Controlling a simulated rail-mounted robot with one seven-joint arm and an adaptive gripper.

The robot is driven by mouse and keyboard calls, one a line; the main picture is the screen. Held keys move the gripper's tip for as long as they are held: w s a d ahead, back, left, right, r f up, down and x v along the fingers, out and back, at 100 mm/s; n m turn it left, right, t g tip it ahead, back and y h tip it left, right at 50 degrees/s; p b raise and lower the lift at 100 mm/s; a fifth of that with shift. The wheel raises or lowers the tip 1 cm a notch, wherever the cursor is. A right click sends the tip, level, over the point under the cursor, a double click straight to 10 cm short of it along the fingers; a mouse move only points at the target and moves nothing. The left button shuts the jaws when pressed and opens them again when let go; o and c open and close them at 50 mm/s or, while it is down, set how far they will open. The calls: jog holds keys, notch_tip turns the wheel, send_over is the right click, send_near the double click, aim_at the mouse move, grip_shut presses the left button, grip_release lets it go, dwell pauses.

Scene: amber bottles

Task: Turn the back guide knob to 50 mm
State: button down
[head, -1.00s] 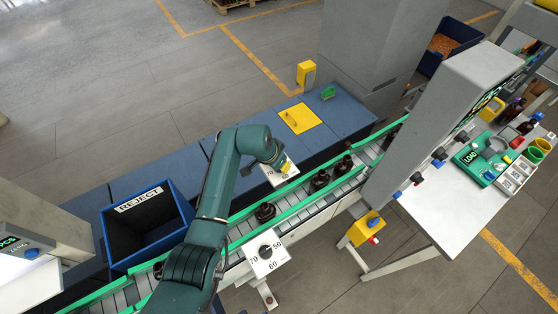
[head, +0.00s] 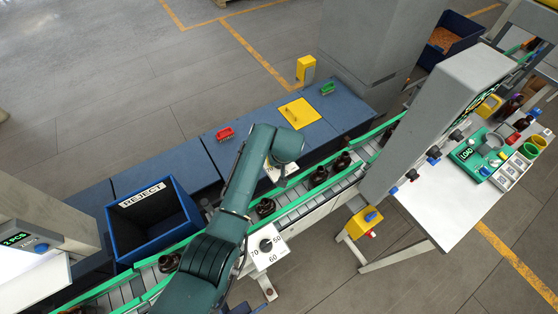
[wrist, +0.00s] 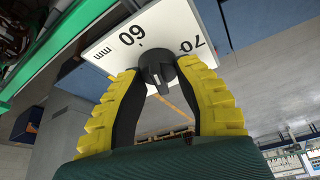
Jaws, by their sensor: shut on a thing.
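The back guide knob (wrist: 158,70) is dark and sits on a white dial plate (wrist: 108,55). In the wrist view the plate shows 60, 70 and "mm"; no 50 is visible there. My gripper (wrist: 158,82), with yellow-ribbed black fingers, is shut on the knob, one finger on each side. The knob's setting is hard to read behind the fingers. In the head view my arm covers most of the back dial plate (head: 270,171) and hides the knob. The front guide knob (head: 265,245) stands uncovered on its own dial plate, marked 50, 60 and 70.
The conveyor (head: 290,207) with green rails carries several amber bottles (head: 265,207) between the two dials. A blue REJECT bin (head: 150,250) stands left of my arm. A grey machine housing (head: 430,115) spans the belt at right.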

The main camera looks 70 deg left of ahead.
jog(key=n+g+b, duration=0.1)
jog(key=n, duration=0.1)
jog(key=f+n+b, duration=0.1)
jog(key=n+b, duration=0.1)
jog(key=shift+n+g, duration=0.3)
jog(key=shift+g, duration=0.1)
jog(key=n+g+b, duration=0.1)
jog(key=n+b, duration=0.2)
jog(key=b, duration=0.2)
jog(key=shift+n+h, duration=0.3)
jog(key=shift+h, duration=0.1)
jog(key=n+b, duration=0.1)
jog(key=b, duration=0.2)
jog(key=n+g+h+b, duration=0.1)
jog(key=n+b, duration=0.1)
jog(key=b, duration=0.1)
jog(key=shift+f+n, duration=0.2)
jog(key=shift+n, duration=0.1)
jog(key=n+b, duration=0.1)
jog(key=b, duration=0.1)
jog(key=n+g+b, duration=0.1)
jog(key=b, duration=0.1)
jog(key=shift+r+h, duration=0.3)
jog(key=shift+h, duration=0.1)
jog(key=shift+r+n+b, duration=0.15)
jog(key=shift+n+b, duration=0.55)
jog(key=shift+b, duration=0.3)
